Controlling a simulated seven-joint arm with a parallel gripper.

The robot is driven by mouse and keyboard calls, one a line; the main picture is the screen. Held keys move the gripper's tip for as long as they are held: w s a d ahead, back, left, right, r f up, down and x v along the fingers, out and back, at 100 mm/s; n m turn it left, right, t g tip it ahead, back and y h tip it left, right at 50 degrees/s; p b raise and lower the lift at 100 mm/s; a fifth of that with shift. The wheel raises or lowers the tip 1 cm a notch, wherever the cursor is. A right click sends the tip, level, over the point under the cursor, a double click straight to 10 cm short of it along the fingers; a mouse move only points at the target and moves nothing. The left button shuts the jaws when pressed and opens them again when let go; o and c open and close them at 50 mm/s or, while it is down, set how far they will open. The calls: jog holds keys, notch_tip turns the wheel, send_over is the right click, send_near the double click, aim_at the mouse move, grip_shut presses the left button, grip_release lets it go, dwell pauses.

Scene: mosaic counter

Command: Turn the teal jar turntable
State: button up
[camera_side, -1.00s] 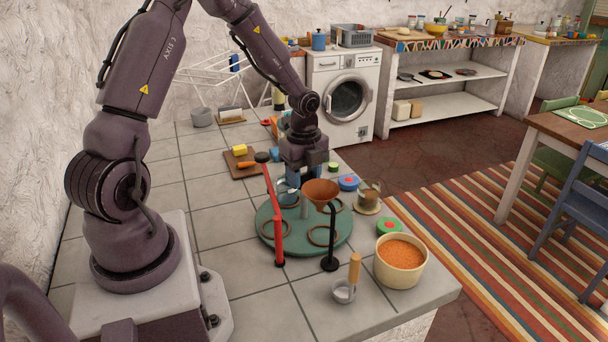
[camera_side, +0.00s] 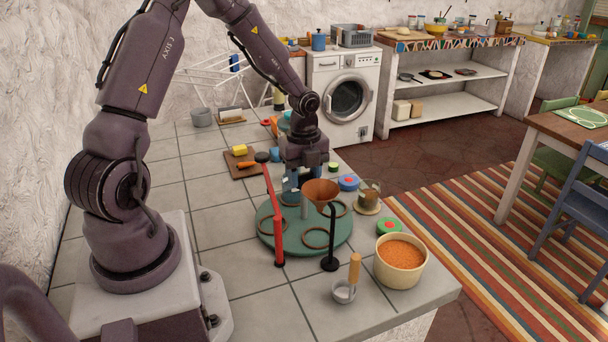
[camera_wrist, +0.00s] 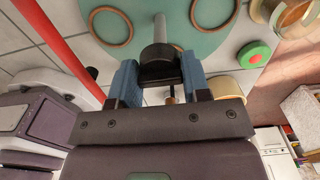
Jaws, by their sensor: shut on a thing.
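The teal turntable (camera_side: 300,242) lies flat on the tiled counter, with brown rings on its top and a grey post (camera_side: 305,207) standing up from it. In the wrist view the teal disc (camera_wrist: 188,45) fills the top middle, and the grey post (camera_wrist: 161,32) leads to a dark knob-like piece (camera_wrist: 160,62). My gripper (camera_side: 298,196) is low over the disc's far side, pointing down. Its blue fingers (camera_wrist: 163,82) are shut on this dark piece. The contact is hidden in the side view by the funnel and the fingers.
An orange-filled bowl (camera_side: 400,262), a wooden-handled tool (camera_side: 354,270), a green-topped tin (camera_side: 389,227) and a cup (camera_side: 369,193) stand nearby.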

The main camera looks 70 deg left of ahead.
jog(key=shift+r, duration=0.1)
jog(key=o, duration=1)
notch_tip(320, 180, up, 13)
jog(key=shift+o, duration=1.4)
notch_tip(320, 180, down, 13)
jog(key=shift+f, duration=0.1)
